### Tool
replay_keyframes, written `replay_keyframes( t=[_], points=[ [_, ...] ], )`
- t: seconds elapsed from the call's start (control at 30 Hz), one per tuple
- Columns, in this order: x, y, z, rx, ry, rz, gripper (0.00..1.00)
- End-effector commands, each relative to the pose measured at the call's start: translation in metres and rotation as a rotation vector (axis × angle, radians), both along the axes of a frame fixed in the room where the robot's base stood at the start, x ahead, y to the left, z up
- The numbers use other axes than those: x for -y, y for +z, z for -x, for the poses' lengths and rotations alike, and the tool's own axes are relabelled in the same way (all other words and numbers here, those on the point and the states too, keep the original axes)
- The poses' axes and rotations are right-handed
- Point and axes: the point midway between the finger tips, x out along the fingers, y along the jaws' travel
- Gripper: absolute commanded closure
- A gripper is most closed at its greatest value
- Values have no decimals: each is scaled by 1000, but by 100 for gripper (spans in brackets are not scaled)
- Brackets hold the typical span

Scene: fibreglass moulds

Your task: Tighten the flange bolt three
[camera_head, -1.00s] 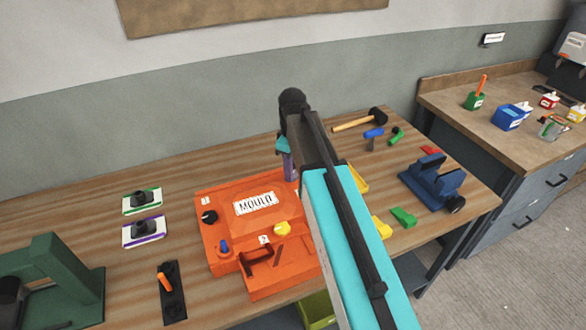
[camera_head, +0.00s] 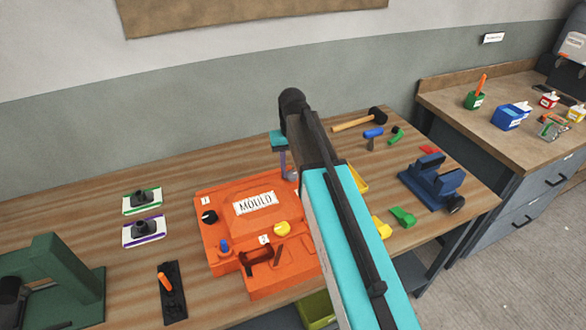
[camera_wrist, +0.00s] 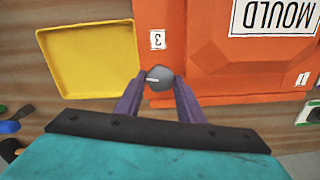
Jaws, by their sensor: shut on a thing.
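The orange mould (camera_head: 228,200) lies on the bench, with its MOULD label facing up. In the wrist view its flange (camera_wrist: 200,92) carries a tag marked 3 (camera_wrist: 157,40). Just beside that tag is the grey round head of flange bolt three (camera_wrist: 160,78), with a pale slot or mark on it. My gripper (camera_wrist: 158,86) has its two purple fingers shut on the sides of this bolt head. In the head view the gripper (camera_head: 289,168) is at the mould's far right corner, and my arm hides much of that side.
A yellow tray (camera_wrist: 88,60) lies close beside the mould. A black knob (camera_head: 209,217), a yellow knob (camera_head: 282,229) and a dark red clamp-like part (camera_head: 262,257) are on the mould. A blue vise (camera_head: 432,182) and a mallet (camera_head: 360,120) are to the right.

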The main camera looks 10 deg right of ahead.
Motion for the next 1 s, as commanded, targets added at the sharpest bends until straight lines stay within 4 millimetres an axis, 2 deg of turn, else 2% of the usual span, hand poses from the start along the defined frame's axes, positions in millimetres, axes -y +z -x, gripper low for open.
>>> replay_keyframes(
  t=[1.0],
  points=[
    [0, 1, -2, 6, -921, 0, 88]
  ],
)
